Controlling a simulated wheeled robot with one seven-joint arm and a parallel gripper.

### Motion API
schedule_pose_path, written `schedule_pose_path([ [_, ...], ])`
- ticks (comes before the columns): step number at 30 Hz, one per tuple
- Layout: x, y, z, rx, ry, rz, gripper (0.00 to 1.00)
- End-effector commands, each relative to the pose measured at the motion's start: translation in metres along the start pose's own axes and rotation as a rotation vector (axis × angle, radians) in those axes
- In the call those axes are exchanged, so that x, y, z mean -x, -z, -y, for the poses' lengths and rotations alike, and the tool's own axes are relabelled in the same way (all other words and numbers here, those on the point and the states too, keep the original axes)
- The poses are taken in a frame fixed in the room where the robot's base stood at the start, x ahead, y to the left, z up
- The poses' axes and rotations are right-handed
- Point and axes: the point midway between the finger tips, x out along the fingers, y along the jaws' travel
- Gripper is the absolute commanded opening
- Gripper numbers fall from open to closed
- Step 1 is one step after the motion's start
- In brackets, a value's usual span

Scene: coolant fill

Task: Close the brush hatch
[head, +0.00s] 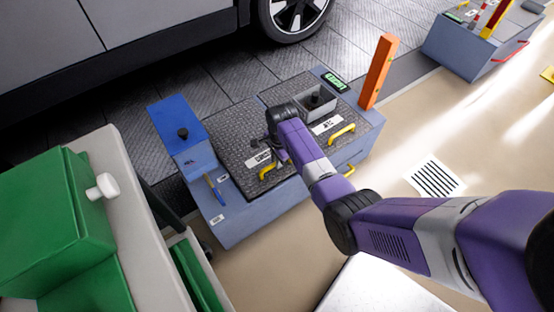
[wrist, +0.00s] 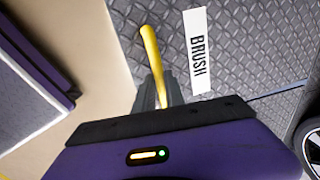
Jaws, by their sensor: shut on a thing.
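The brush hatch (head: 235,128) is a dark diamond-plate lid on the blue-grey cabinet (head: 240,225). It appears to lie about flat with the cabinet top; I cannot tell whether it is fully flush. In the wrist view the plate (wrist: 245,45) carries a white label reading BRUSH (wrist: 198,50). My gripper (wrist: 160,100) is shut on the hatch's yellow handle (wrist: 151,50), near the plate's edge. In the head view the handle (head: 266,171) shows at the hatch's front edge, and my wrist partly covers the hatch and its label.
A second diamond-plate section with a yellow handle (head: 341,133) lies to the right, beside a grey box with a black knob (head: 315,98). An orange post (head: 379,70) stands at the right corner. A blue box (head: 180,130) stands left. A car (head: 140,40) is behind.

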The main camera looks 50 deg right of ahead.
Motion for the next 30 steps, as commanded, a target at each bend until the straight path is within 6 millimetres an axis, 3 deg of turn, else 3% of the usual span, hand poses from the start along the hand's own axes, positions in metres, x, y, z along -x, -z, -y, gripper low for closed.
schedule_pose_path([
  [5,-0.008,0.000,-0.003,0.000,-0.002,0.000,0.00],
  [12,-0.047,0.000,-0.015,0.000,-0.004,0.000,0.00],
  [21,-0.051,0.000,-0.018,0.000,-0.008,0.000,0.00],
  [22,-0.052,0.000,-0.019,0.000,-0.009,0.001,0.16],
  [25,-0.051,0.000,-0.019,-0.001,-0.009,0.001,0.36],
  [30,-0.050,0.000,-0.017,0.000,-0.005,0.000,0.36],
])
